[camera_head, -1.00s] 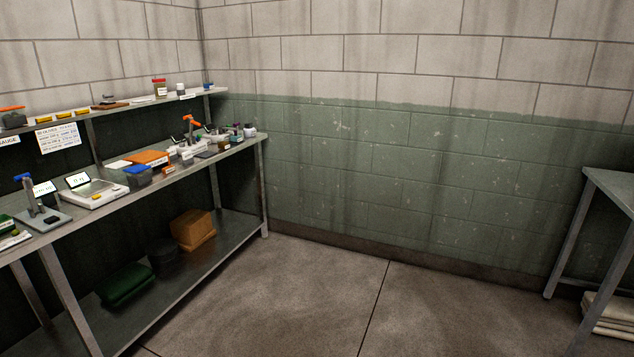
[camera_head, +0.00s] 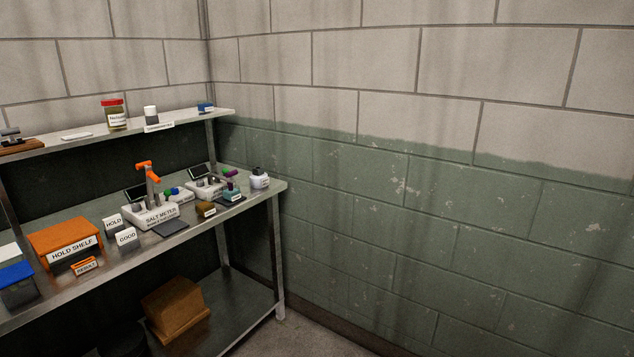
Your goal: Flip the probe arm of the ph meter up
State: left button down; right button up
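A white meter (camera_head: 205,190) with a dark tilted screen stands on the bench near its right end. Its label is too small to read, so I cannot tell for certain that it is the ph meter. A purple-tipped part (camera_head: 230,173) shows close to its right side; I cannot tell whether this is its probe arm. In front and to the left stands a white meter labelled SALT METER (camera_head: 160,216), with a raised orange-topped arm (camera_head: 149,168). Neither of my grippers is in view.
The bench (camera_head: 262,194) also holds an orange HOLD SHELF box (camera_head: 66,238), HOLD (camera_head: 113,223) and GOOD (camera_head: 127,238) signs, a dark pad (camera_head: 171,228) and small bottles (camera_head: 259,178). An upper shelf (camera_head: 185,119) runs behind. A cardboard box (camera_head: 175,308) sits below. Open floor lies to the right.

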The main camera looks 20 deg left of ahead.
aim_at(231, 180)
jog(key=i+u, duration=0.15)
jog(key=i, duration=0.35)
jog(key=i+l+u, duration=0.2)
jog(key=i, duration=0.35)
jog(key=i+l+u, duration=0.15)
jog(key=i, duration=0.35)
jog(key=i+l+u, duration=0.2)
jog(key=i, duration=0.3)
jog(key=l, duration=0.1)
